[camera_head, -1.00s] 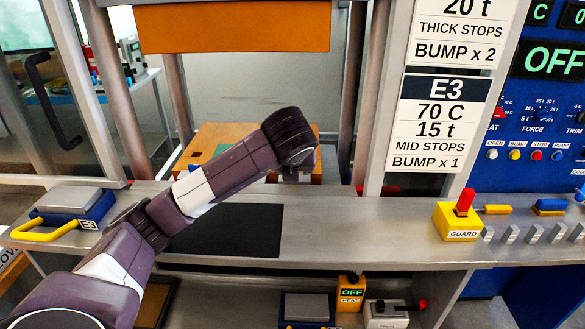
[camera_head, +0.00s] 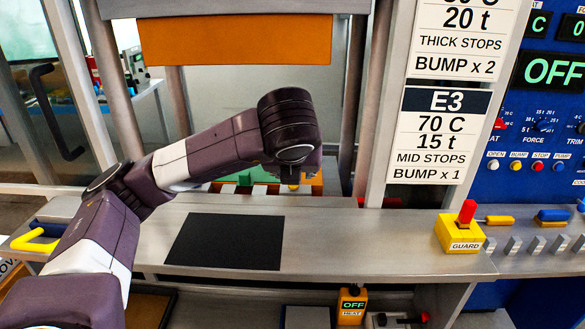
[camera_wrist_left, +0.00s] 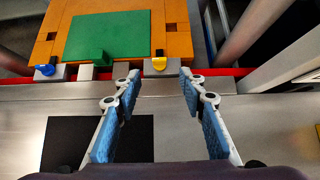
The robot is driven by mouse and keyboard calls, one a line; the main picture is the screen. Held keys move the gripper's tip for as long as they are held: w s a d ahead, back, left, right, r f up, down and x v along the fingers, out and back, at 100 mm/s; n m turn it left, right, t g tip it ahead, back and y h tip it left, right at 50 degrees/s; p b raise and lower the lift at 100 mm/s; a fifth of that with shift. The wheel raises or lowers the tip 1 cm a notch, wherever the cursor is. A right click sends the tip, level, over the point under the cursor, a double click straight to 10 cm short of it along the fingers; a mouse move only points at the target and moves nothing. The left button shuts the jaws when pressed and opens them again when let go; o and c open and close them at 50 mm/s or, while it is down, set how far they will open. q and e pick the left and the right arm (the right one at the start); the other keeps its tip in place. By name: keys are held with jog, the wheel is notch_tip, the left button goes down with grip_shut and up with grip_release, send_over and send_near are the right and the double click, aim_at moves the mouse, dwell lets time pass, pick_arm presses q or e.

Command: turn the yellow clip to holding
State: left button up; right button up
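The yellow clip (camera_wrist_left: 159,64) sits on a grey block at the front edge of an orange plate (camera_wrist_left: 178,40) in the left wrist view. My left gripper (camera_wrist_left: 160,85) is open and empty, its blue-padded fingertips just in front of the clip and either side of its line. I see no contact with the clip. A blue clip (camera_wrist_left: 46,70) sits on another grey block to the left, and a green piece (camera_wrist_left: 108,35) lies on the plate between them. In the head view my left wrist hides most of this area. My right gripper is not in view.
A black mat (camera_head: 228,241) lies on the grey bench. A red bar (camera_wrist_left: 230,72) runs along the plate's front. A metal column (camera_wrist_left: 250,25) rises at the right. A yellow guard box (camera_head: 460,232) with a red switch stands on the bench's right side.

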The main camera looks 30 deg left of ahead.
pick_arm(q)
jog(key=shift+v, duration=1.1)
jog(key=shift+s+f, duration=0.1)
